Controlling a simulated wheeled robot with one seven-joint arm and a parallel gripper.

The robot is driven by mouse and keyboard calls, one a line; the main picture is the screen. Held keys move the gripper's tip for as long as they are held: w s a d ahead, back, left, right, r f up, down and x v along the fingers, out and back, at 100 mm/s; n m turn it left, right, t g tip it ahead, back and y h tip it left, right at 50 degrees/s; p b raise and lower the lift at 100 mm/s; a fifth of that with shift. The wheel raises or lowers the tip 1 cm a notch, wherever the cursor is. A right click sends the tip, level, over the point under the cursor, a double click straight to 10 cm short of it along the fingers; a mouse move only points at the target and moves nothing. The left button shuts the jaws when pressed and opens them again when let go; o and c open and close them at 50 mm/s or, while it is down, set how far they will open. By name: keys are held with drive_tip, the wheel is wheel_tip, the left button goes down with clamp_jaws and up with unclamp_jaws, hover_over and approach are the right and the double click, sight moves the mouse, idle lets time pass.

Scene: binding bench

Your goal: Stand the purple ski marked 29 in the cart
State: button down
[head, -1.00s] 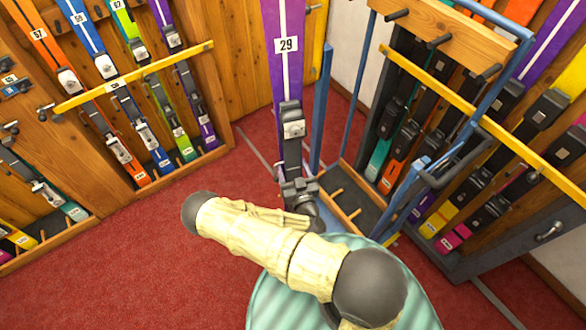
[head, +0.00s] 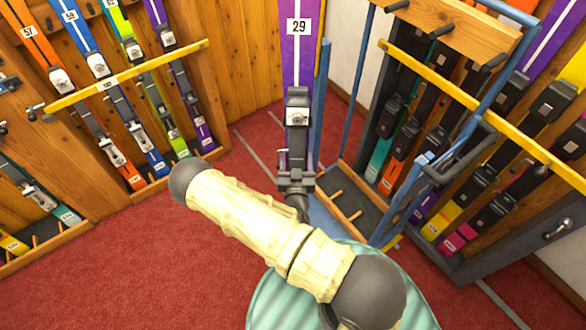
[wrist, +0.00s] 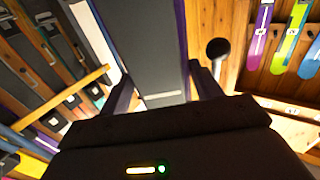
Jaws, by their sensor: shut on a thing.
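The purple ski marked 29 (head: 300,60) stands upright in the head view, with a white stripe and a dark binding. My gripper (head: 296,183) is shut on the ski just below the binding. In the wrist view my gripper (wrist: 163,95) has a finger on each side of the ski (wrist: 145,45). The blue-framed cart (head: 322,110) stands right behind and to the right of the ski. Its slotted dark base (head: 352,205) shows empty beside the ski. The ski's lower end is hidden by my arm, so I cannot tell whether it touches the cart.
A wooden rack (head: 225,130) with several skis and a yellow bar (head: 125,80) is at the left. Another rack (head: 455,25) with skis and a yellow bar stands at the right, close to the cart. Red carpet (head: 110,265) is clear at the lower left.

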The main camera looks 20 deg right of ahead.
drive_tip(key=m+h+b, duration=0.1)
drive_tip(key=d+m+g+h+b, duration=0.1)
drive_tip(key=w+d+h+b, duration=0.1)
drive_tip(key=shift+f+m+h, duration=0.25)
drive_tip(key=shift+m+h, duration=0.15)
drive_tip(key=m+g+h+b, duration=0.1)
drive_tip(key=d+g+h+b, duration=0.1)
drive_tip(key=shift+d+f+m+h, duration=0.25)
drive_tip(key=shift+m+h, duration=0.05)
drive_tip(key=shift+m, duration=0.1)
drive_tip(key=d+m+g+h+b, duration=0.1)
drive_tip(key=m+g+h+b, duration=0.1)
drive_tip(key=d+f+m+g+h+b, duration=0.1)
drive_tip(key=m+g+b, duration=0.1)
drive_tip(key=g+b, duration=0.1)
drive_tip(key=s+d+m+g+h+b, duration=0.1)
drive_tip(key=d+m+g+h+b, duration=0.1)
drive_tip(key=g, duration=0.1)
drive_tip(key=shift+f+h+b, duration=0.3)
drive_tip(key=shift+f, duration=0.05)
drive_tip(key=shift+w, duration=0.1)
drive_tip(key=shift+f+x, duration=0.15)
drive_tip(key=shift+x, duration=0.8)
drive_tip(key=shift+f+x, duration=0.15)
drive_tip(key=shift+x, duration=0.85)
